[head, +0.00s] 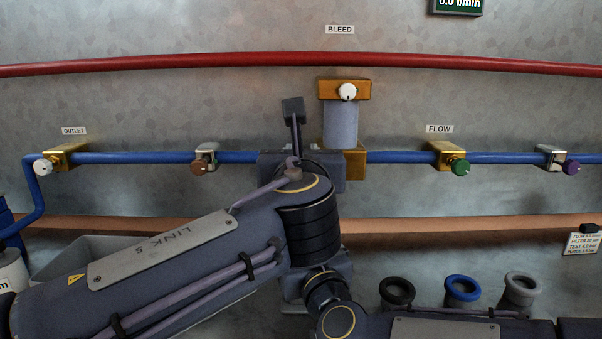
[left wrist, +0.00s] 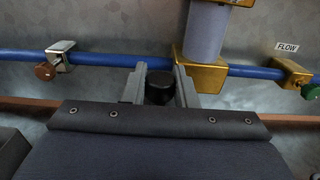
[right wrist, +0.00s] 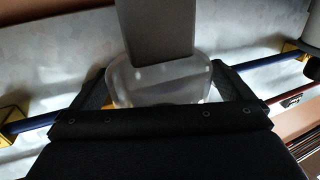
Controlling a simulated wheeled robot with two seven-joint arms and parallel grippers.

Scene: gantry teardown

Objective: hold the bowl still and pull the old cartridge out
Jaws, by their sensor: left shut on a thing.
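My left gripper (left wrist: 158,80) is just left of the brass filter head (left wrist: 203,76) in the left wrist view. It is shut on the dark round end of the old cartridge (left wrist: 159,90). In the right wrist view the clear bowl (right wrist: 160,92) sits between the fingers of my right gripper (right wrist: 160,85), which is shut on its sides. The grey body of the cartridge shows at the bowl (right wrist: 155,30); how deep it sits is unclear.
A blue pipe (head: 405,157) crosses behind my grippers, with a green-knobbed valve (head: 448,157) on the right. A red pipe (head: 200,61) runs above and a copper pipe (head: 450,225) below. Black, blue (head: 461,289) and grey rings stand at lower right.

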